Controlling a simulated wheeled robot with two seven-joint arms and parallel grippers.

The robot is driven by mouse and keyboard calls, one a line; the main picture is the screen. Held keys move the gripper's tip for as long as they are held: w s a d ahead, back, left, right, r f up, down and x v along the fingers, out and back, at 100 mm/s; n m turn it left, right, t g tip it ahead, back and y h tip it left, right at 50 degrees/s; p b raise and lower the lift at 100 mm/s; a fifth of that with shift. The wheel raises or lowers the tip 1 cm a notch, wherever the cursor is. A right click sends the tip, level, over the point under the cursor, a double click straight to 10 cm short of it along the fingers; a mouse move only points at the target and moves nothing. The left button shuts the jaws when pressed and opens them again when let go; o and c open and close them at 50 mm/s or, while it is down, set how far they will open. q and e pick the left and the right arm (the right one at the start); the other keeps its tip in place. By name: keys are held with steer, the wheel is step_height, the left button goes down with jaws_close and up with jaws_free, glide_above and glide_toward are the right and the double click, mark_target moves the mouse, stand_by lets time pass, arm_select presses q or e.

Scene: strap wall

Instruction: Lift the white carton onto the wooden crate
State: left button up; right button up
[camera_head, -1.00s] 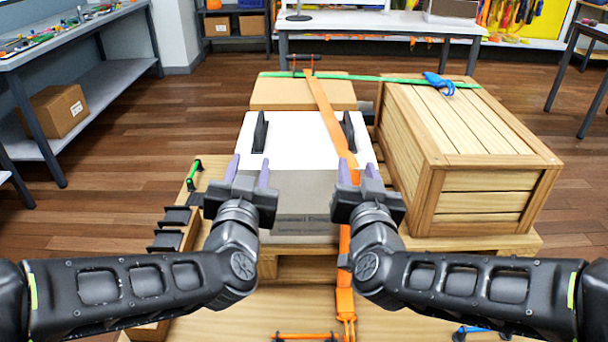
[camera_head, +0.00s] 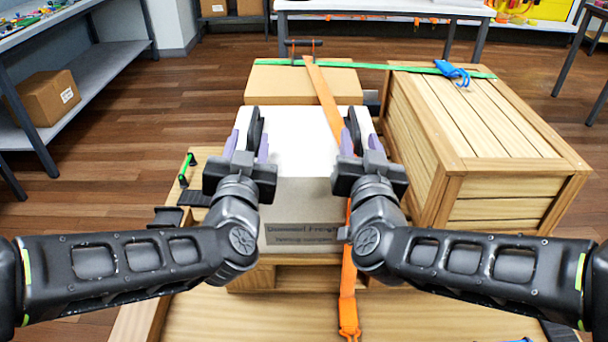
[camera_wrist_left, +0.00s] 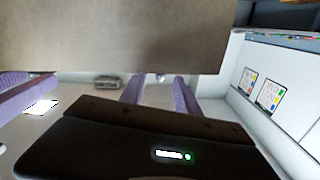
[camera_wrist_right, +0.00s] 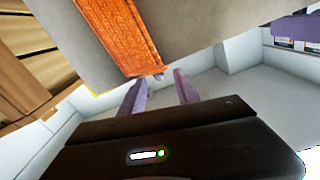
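The white carton (camera_head: 300,150) sits on the pallet in the middle of the head view, with printed text on its front. The wooden crate (camera_head: 465,172) stands to the right. The wrist views show spread fingers by the carton; contact is unclear.
A tan box (camera_head: 285,84) stands behind the carton. A green strap (camera_head: 400,67) with a blue buckle (camera_head: 450,74) crosses the tan box and the crate's back. The rest of the crate top is clear. Shelving (camera_head: 70,95) stands at the left.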

mark_target(256, 110)
arm_select(q)
steer(key=shift+w, duration=0.15)
arm_select(e)
steer(key=shift+w, duration=0.15)
